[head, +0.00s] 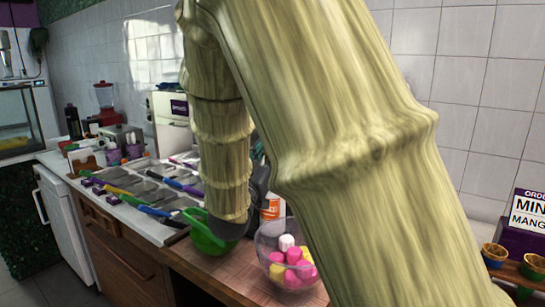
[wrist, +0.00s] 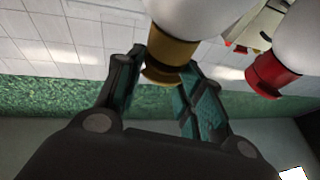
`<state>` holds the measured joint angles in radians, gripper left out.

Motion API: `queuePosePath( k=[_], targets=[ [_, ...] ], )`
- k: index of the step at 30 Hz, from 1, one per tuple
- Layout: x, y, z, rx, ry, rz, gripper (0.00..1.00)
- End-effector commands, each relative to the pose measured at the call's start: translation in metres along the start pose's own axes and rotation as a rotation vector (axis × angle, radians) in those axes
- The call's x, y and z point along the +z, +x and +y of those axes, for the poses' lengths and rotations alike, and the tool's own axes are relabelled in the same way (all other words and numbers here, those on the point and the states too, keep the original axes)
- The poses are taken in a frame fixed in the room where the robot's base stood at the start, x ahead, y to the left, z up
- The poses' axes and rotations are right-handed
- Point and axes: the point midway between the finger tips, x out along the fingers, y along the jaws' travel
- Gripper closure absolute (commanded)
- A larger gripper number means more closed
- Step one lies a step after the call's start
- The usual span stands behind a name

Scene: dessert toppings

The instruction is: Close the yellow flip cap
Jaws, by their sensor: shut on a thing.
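In the wrist view the yellow flip cap (wrist: 172,50) is on the end of a white bottle (wrist: 190,15) and looks dark gold. A smaller round part of it sits between my fingers; I cannot tell whether its lid is fully closed. My gripper (wrist: 163,68) is shut on the cap, one finger on each side. In the head view my arm hides most of the gripper and the yellow cap.
A white bottle with a red cap (wrist: 268,75) stands close by on the right in the wrist view. In the head view a green bowl (head: 205,240) and a clear bowl (head: 265,238) of pink, yellow and white pieces stand on the wooden counter, near an orange-and-white container (head: 270,209).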

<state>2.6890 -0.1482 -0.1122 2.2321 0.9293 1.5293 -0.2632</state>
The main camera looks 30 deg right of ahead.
Motion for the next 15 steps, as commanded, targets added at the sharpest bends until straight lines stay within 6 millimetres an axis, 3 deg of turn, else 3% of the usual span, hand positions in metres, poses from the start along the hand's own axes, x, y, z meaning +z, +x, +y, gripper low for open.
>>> queuePosePath(
  k=[9,10,12,15],
  targets=[
    [0.0012,-0.0008,-0.0005,-0.002,0.000,-0.001,0.86],
    [0.0012,-0.0008,-0.0005,-0.002,0.000,-0.001,0.57],
    [0.0012,-0.0008,-0.0004,-0.002,0.000,-0.001,0.44],
    [0.0009,-0.0005,-0.0001,-0.001,0.000,0.000,0.41]
  ],
)
